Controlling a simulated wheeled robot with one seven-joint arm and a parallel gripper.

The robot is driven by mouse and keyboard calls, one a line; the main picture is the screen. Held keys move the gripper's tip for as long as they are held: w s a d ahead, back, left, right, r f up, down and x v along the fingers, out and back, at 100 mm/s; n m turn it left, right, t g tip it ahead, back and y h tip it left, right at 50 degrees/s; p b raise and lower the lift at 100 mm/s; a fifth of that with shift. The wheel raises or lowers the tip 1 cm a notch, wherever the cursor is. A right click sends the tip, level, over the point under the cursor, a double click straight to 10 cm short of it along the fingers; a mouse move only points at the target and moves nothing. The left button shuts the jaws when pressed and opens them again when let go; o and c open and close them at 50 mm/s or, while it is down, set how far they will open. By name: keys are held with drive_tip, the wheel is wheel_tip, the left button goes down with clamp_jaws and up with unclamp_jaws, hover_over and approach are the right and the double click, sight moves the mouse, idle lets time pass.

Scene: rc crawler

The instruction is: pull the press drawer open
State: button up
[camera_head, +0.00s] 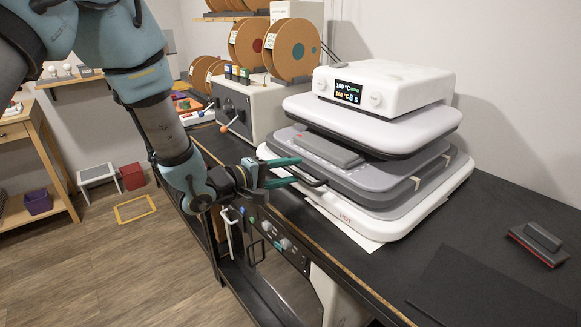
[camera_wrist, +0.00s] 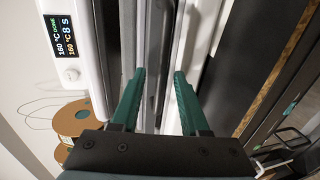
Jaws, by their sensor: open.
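The white heat press (camera_head: 385,85) stands on the black bench, its display reading 160 °C; the display also shows in the wrist view (camera_wrist: 56,35). Its grey drawer (camera_head: 415,186) lies between the raised upper plate and the white base marked HOT. A dark handle (camera_head: 308,178) is on the drawer's left front side, partly hidden by my fingers. My gripper (camera_head: 298,171) is open at this handle, one teal finger above the other. In the wrist view my fingers (camera_wrist: 160,74) point at the press's edge; I cannot tell whether they touch the handle.
A grey flat block (camera_head: 328,149) lies on the drawer. A dark block with a red edge (camera_head: 538,243) and a black mat (camera_head: 490,290) are on the bench at right. Spools (camera_head: 292,48) and a grey machine (camera_head: 245,108) stand behind my arm. Floor at left is mostly free.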

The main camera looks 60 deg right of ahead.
drive_tip(key=shift+s+d+f, duration=0.1)
drive_tip(key=shift+d, duration=0.15)
clamp_jaws()
idle(1.4)
